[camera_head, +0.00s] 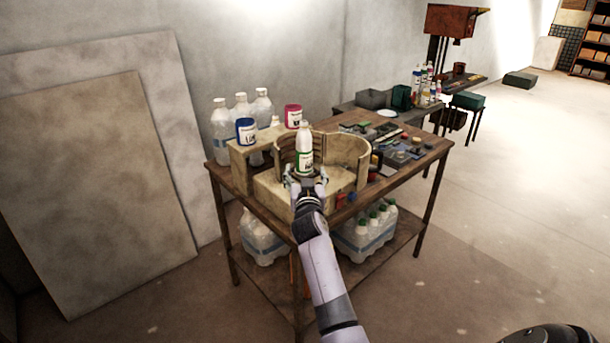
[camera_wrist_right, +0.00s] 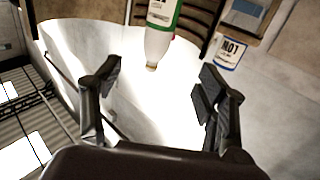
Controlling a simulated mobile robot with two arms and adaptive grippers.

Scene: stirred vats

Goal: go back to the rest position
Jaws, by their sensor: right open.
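My right gripper (camera_head: 306,182) is over the front of the wooden table (camera_head: 405,172), at the curved beige holder (camera_head: 268,190). In the right wrist view the right gripper (camera_wrist_right: 160,82) is open, with nothing between its fingers. A white bottle with a green-edged label (camera_head: 304,150) stands upright at the holder, just beyond the gripper in the head view. In the right wrist view the bottle (camera_wrist_right: 160,32) appears upside down, past the fingertips and apart from them. My left gripper is not in view.
A blue jar (camera_head: 246,131), a pink jar (camera_head: 293,116) and large clear bottles (camera_head: 222,132) stand at the table's back left. Small items and tools crowd its right side. Pale boards (camera_head: 90,190) lean at left.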

